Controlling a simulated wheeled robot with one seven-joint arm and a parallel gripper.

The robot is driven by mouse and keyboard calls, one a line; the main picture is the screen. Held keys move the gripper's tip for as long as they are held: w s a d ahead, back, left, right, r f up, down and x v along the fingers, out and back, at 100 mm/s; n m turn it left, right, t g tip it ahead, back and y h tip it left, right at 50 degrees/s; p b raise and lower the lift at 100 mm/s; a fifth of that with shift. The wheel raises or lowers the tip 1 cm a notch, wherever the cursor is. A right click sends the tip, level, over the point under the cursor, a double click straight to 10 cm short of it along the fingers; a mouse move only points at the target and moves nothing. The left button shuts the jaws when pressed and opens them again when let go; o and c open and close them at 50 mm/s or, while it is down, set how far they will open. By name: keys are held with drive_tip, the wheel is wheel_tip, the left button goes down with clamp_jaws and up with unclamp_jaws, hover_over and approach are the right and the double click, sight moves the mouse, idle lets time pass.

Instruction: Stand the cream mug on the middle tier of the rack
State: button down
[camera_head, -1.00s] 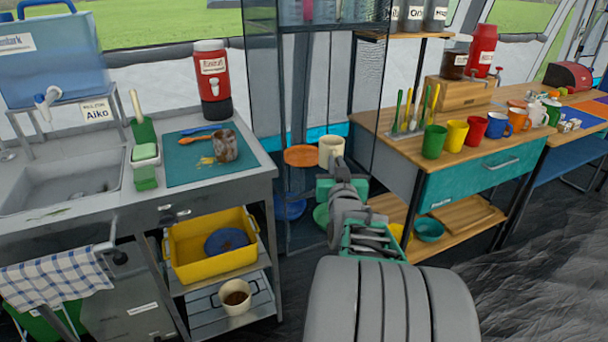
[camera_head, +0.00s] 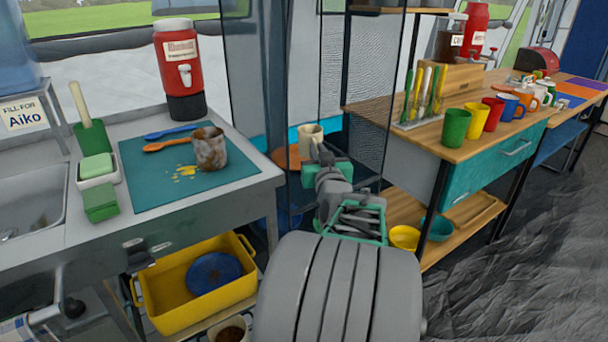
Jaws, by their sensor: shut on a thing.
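The cream mug (camera_head: 310,138) is held upright at the end of my arm, its opening up. My gripper (camera_head: 324,154) is shut on it; the fingertips are small and partly hidden. The rack (camera_head: 256,90) is a tall dark mesh-sided frame between the steel counter and the wooden table. An orange plate (camera_head: 286,157) lies on a tier inside it, partly hidden by the mug and gripper. The mug appears at the rack's open front, overlapping the plate in the picture. I cannot tell whether it touches the tier. The lower tiers are mostly hidden behind my arm.
The steel counter's edge (camera_head: 235,192) is close on the left, with a dirty mug (camera_head: 210,148) on a teal mat (camera_head: 140,193). A yellow tub (camera_head: 178,312) is below. The wooden table (camera_head: 432,132) on the right holds several coloured mugs. Open floor (camera_head: 500,290) lies at right.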

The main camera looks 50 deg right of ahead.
wheel_tip(320, 180, down, 8)
drive_tip(key=b, duration=0.2)
drive_tip(key=shift+f+b, duration=0.25)
drive_tip(key=shift+b, duration=0.15)
drive_tip(key=shift+f, duration=0.15)
drive_tip(key=c, duration=1.5)
unclamp_jaws()
drive_tip(key=shift+s+a+r, duration=0.1)
drive_tip(key=shift+s+r, duration=0.05)
drive_tip(key=shift+r, duration=0.1)
drive_tip(key=v, duration=1.1)
drive_tip(key=shift+s+a, duration=0.3)
